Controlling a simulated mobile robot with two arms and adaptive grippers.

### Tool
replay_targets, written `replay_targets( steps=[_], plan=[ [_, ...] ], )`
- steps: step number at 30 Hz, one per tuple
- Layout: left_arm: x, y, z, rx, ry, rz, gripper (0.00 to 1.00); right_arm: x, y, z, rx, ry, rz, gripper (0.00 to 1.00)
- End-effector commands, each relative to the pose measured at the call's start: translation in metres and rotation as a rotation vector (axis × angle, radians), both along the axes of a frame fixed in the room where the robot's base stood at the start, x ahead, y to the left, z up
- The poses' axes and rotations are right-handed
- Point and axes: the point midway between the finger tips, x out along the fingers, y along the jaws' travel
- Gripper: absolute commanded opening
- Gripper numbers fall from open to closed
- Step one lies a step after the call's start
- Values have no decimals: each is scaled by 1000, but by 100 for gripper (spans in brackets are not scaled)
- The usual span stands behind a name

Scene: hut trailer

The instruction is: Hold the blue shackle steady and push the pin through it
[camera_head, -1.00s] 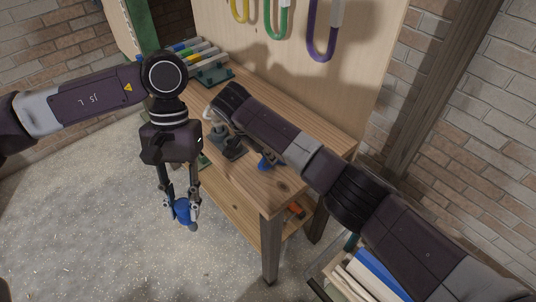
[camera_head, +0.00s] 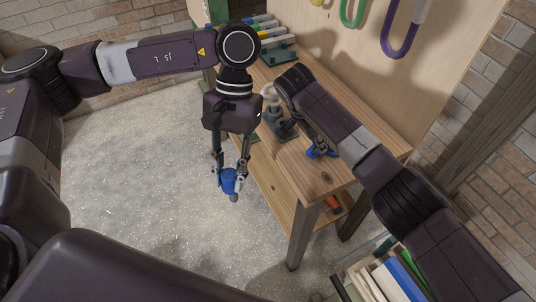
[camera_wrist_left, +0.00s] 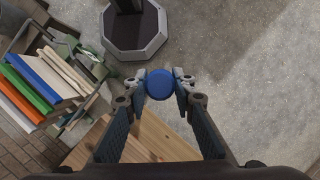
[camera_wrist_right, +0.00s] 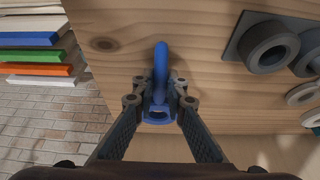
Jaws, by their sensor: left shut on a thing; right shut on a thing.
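The blue shackle (camera_wrist_right: 161,75) is on the wooden bench (camera_wrist_right: 120,70), with its bow towards the top of the right wrist view. My right gripper (camera_wrist_right: 160,108) is shut on its lower end. In the head view the shackle (camera_head: 318,151) shows beside my right arm, which hides most of that gripper. My left gripper (camera_head: 230,175) is shut on the blue pin (camera_head: 228,184) and holds it in the air, left of the bench and apart from the shackle. The left wrist view shows the pin's round blue head (camera_wrist_left: 160,84) between the fingertips; its shank is hidden there.
Grey ring-shaped fittings (camera_wrist_right: 268,46) stand on the bench near the shackle. Coloured shackles, one purple (camera_head: 400,45), hang on the back board. A rack of coloured books (camera_head: 400,275) stands right of the bench. The floor (camera_head: 140,150) left of the bench is open.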

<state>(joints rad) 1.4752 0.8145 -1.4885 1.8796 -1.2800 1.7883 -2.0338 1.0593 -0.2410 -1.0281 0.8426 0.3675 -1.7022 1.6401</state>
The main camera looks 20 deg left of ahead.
Motion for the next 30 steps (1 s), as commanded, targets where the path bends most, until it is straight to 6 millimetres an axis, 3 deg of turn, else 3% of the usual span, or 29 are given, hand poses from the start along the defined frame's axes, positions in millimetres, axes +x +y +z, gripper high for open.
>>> replay_targets(
  steps=[4, 8, 17, 27, 30],
  plan=[
    [13, 3, -1, -1, 0, 59, 0, 1, 0, 1, 0, -1, 0, 0],
    [43, 12, -5, 0, 1, 203, 0, 1, 0, 1, -1, -2, 0, 0],
    [139, 55, -5, -1, 1, 703, 0, 1, 0, 1, 1, -2, 1, 0],
    [233, 118, 19, -5, 3, 1374, 0, 0, 0, 1, 0, -1, 0, 0],
    [252, 120, 27, -6, 2, 1548, 0, 0, 0, 1, 0, -1, 0, 0]
  ],
)
